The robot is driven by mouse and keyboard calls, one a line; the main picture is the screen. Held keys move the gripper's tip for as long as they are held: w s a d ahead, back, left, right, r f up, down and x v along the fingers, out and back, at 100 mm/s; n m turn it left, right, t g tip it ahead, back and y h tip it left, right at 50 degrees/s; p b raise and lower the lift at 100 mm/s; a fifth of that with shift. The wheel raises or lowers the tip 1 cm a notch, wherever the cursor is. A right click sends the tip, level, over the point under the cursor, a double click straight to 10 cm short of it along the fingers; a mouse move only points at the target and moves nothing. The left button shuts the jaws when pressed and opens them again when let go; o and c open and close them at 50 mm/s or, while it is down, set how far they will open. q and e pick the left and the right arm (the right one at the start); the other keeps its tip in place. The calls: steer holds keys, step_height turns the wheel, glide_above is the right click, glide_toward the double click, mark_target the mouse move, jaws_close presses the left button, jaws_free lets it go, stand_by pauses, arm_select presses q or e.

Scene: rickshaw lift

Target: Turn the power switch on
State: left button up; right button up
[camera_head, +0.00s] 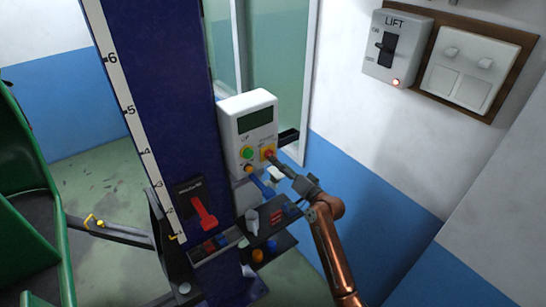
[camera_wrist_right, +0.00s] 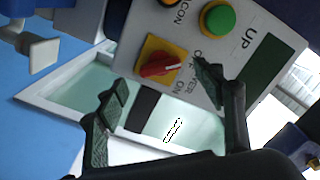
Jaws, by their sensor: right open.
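The power switch (camera_wrist_right: 158,66) is a red rotary knob on a yellow square plate, on the white control box (camera_head: 240,112). It also shows in the head view (camera_head: 269,153), partly covered by my gripper. Labels reading POWER, OFF and ON are beside it in the wrist view; I cannot tell surely which the knob points at. My right gripper (camera_wrist_right: 160,78) is open and empty, with its two fingertips on either side of the knob, just in front of it. I cannot tell whether they touch it. My left gripper is not in view.
A blue lift column (camera_head: 155,95) stands left of the box, with a tool shelf (camera_head: 270,218) below. A LIFT wall box (camera_head: 397,48) with a black lever and lit red lamp is upper right.

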steer(key=p+x, duration=0.1)
steer(key=x, duration=0.4)
steer(key=shift+w+a, duration=0.2)
steer(key=shift+w, duration=0.1)
steer(key=shift+c, duration=0.6)
steer(key=c, duration=1)
steer(key=shift+c, duration=0.2)
